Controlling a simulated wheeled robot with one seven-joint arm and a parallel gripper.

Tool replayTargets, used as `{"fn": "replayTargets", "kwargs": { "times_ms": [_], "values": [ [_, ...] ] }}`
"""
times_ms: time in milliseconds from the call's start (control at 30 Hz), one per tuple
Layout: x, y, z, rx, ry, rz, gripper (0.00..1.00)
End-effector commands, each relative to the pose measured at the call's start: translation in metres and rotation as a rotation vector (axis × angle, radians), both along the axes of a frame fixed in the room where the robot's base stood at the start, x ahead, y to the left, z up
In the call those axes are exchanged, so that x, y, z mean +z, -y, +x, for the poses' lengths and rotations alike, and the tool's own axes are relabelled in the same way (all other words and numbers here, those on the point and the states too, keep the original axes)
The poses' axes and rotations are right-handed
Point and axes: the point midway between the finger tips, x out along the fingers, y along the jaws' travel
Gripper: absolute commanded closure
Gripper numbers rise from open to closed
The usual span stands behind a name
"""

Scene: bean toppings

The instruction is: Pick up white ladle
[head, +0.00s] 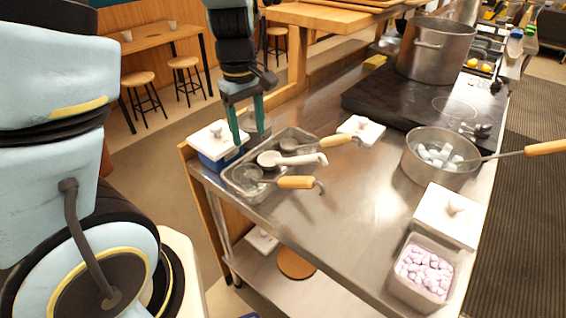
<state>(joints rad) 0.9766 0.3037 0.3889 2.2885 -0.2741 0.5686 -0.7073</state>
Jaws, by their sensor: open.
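The white ladle (292,159) rests across a metal tray (236,184) near the left end of the steel counter. Its bowl is at the left and its handle points right. A wooden-handled ladle (330,143) lies behind it, and another wooden-handled utensil (285,182) lies in front of it. My gripper (250,141) points down with two green fingers spread apart. In the picture it is above and left of the white ladle's bowl, with nothing between the fingers. How high it is above the tray is hard to tell.
A blue container with a white lid (214,137) stands left of the tray. A white lid (362,129) lies behind it. A pan (410,166) with pale pieces, a bin of purple beans (422,276) and a large pot (436,52) stand right. The middle counter (345,215) is clear.

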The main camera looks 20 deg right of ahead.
Motion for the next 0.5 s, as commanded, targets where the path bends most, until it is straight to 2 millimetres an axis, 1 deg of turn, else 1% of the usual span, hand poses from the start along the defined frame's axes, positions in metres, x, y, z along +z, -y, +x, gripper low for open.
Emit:
{"fn": "replayTargets", "kwargs": {
  "times_ms": [33,100,200,333,400,500],
  "values": [
    [-0.005,0.02,-0.007,0.015,-0.004,0.008,0.35],
    [-0.009,0.042,-0.015,0.055,-0.006,0.016,0.35],
    [-0.012,0.07,-0.027,0.105,-0.005,0.024,0.35],
    [-0.015,0.094,-0.039,0.151,0.0,0.029,0.35],
    [-0.016,0.101,-0.043,0.166,0.001,0.031,0.35],
    [-0.02,0.106,-0.046,0.179,0.002,0.032,0.35]
  ]
}}
